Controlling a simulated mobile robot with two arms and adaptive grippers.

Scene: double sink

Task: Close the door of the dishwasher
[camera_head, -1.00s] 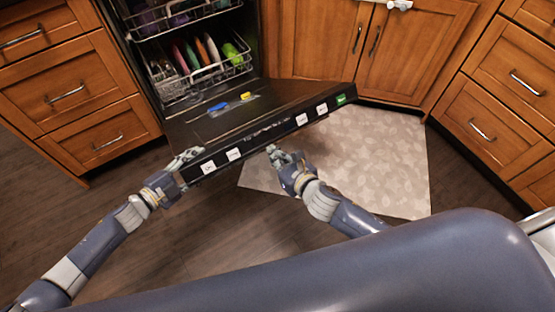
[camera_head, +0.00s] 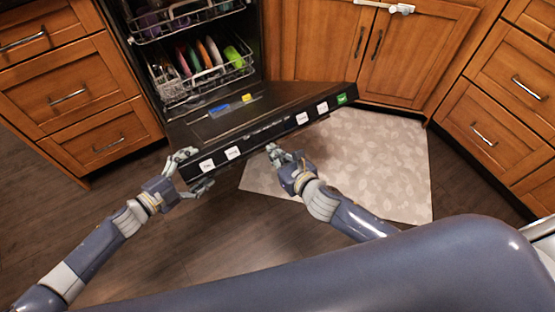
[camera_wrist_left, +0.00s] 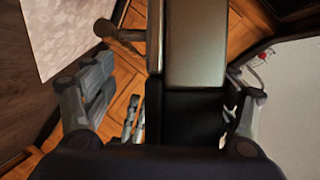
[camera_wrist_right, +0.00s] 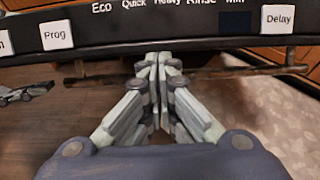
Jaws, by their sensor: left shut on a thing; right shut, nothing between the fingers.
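The dishwasher door (camera_head: 245,122) hangs open in the head view, its inner face up and its black control-panel edge towards me. The panel (camera_wrist_right: 200,30) spans the top of the right wrist view, with a dark handle bar (camera_wrist_right: 225,73) below it. My left gripper (camera_head: 188,172) is at the door's left front corner, one finger above and one below. In the left wrist view its fingers (camera_wrist_left: 170,105) straddle the door edge (camera_wrist_left: 195,45); exact contact is hard to see. My right gripper (camera_head: 271,149) is shut and empty, fingertips just below the panel's middle; contact is unclear.
The dishwasher's lower rack (camera_head: 205,75) holds plates; an upper rack (camera_head: 185,15) is above it. Wooden drawers (camera_head: 70,95) stand left, cabinets (camera_head: 410,50) behind and drawers (camera_head: 515,85) right. A pale mat (camera_head: 385,160) lies on the floor right of the door.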

